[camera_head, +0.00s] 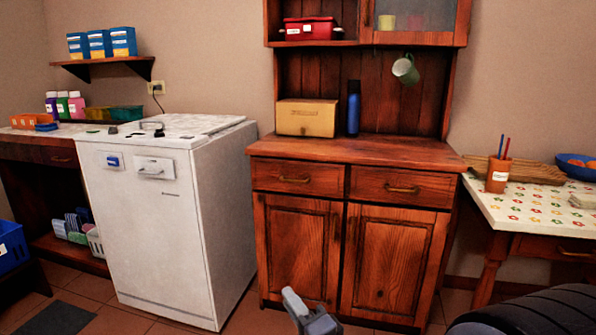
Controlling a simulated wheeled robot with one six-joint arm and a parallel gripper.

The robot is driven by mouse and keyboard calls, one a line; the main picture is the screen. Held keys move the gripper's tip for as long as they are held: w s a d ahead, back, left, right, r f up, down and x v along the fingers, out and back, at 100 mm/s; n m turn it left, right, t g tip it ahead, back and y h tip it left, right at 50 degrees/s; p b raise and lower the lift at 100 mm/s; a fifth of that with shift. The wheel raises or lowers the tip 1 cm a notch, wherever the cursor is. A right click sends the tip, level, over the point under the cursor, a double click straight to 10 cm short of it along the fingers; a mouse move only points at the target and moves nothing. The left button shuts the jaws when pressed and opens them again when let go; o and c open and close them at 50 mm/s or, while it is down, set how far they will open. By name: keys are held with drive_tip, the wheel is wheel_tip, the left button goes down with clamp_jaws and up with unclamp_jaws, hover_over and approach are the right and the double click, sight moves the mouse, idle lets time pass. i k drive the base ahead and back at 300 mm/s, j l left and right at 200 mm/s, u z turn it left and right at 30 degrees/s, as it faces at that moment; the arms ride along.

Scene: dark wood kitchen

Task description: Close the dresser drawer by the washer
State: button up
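The dark wood dresser (350,149) stands in the middle, right of the white washer (155,215). Its left drawer (270,176), the one nearer the washer, has a brass handle. Its front looks flush or nearly flush with the cabinet; a small gap cannot be ruled out. The right drawer (375,187) also looks flush. Two doors below are shut. My gripper (311,316) shows in part as a grey shape at the bottom edge, low in front of the dresser doors. Its fingers are not clear, and nothing is seen held.
A table (545,214) with a patterned cloth stands right of the dresser, bearing a pencil cup (498,175). A box (306,118) and blue bottle (353,108) stand on the dresser top. A blue basket (11,246) is at left. Tiled floor is clear before the washer.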

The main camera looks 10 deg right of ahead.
sight(303, 177)
drive_tip(key=i+l, duration=0.15)
drive_tip(key=i, duration=0.4)
drive_tip(key=i+l, duration=0.15)
drive_tip(key=i, duration=0.35)
drive_tip(key=i+l, duration=0.15)
drive_tip(key=i, duration=0.4)
